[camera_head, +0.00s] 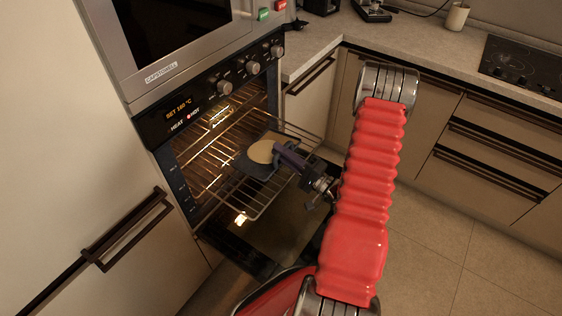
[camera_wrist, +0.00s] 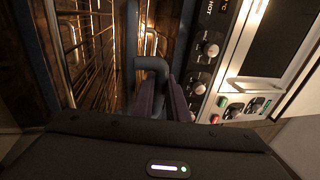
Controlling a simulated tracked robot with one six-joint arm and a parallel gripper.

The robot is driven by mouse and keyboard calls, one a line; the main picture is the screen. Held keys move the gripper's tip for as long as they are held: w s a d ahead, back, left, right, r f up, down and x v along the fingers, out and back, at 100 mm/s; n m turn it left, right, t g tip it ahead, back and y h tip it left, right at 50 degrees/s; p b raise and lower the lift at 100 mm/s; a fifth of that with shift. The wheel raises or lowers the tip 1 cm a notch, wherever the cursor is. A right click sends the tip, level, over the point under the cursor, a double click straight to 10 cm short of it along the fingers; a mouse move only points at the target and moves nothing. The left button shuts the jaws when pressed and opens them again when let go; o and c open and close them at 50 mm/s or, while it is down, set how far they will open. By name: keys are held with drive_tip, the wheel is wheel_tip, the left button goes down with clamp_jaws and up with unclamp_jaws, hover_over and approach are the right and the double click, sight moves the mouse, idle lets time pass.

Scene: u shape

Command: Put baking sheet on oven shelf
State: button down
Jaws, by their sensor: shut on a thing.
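The dark blue-grey baking sheet (camera_head: 256,168) carries a round tan item (camera_head: 262,151) and is level with the mouth of the open oven. It is over a pulled-out wire oven shelf (camera_head: 236,206) in the head view; I cannot tell whether it touches the wires. My gripper (camera_head: 281,150) is shut on the sheet's near edge from the right. In the wrist view the purple fingers of my gripper (camera_wrist: 164,88) are at the blue bent handle (camera_wrist: 150,65) of the sheet. Most of the sheet is hidden there.
The lit oven cavity (camera_head: 215,135) is left of the sheet, with more wire racks inside. The oven door (camera_head: 275,232) is lowered below. Control knobs (camera_head: 225,87) and a microwave (camera_head: 175,35) are above. A counter (camera_head: 325,42) and drawers are at the right; the floor there is clear.

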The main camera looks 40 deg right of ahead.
drive_tip(key=shift+f, duration=0.2)
drive_tip(key=shift+f, duration=2.1)
drive_tip(key=c, duration=1.7)
unclamp_jaws()
drive_tip(key=shift+c, duration=0.2)
drive_tip(key=shift+s, duration=0.1)
drive_tip(key=v, duration=1.1)
drive_tip(key=shift+s, duration=0.4)
